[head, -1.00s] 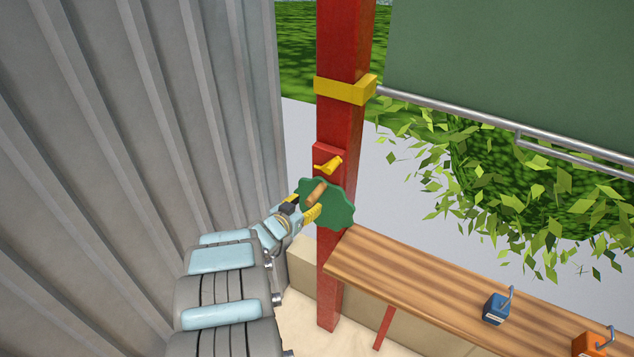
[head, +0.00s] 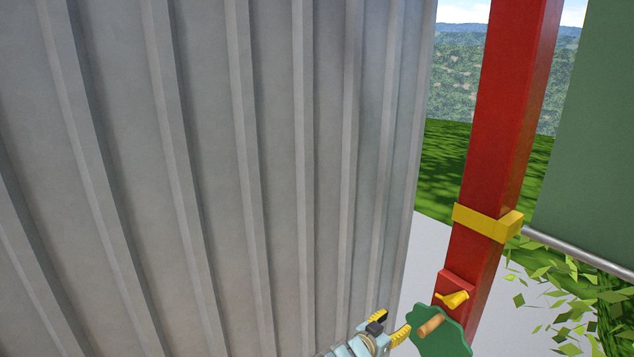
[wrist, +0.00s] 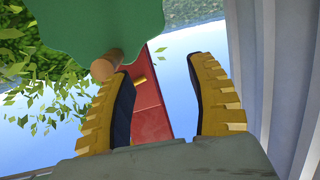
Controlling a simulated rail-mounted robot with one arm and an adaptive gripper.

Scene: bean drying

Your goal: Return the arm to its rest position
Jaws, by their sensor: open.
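My gripper (head: 390,325) is at the bottom of the head view, beside the corrugated wall. Its two yellow fingers are apart, and the gap between them is empty in the wrist view (wrist: 162,75). A green scalloped plate (head: 445,342) with a wooden handle (head: 431,325) is just right of my gripper, in front of the red post (head: 500,120). In the wrist view the handle (wrist: 105,66) lies outside the fingers, close to the left fingertip. A yellow peg (head: 454,300) sits on the post above the plate. Most of my arm is out of view.
The grey corrugated wall (head: 230,150) fills the left and stands close to my gripper. A yellow bracket (head: 486,221) wraps the post and joins a metal rail (head: 600,260) below a green panel (head: 595,130). Leafy branches (head: 565,290) hang at the right.

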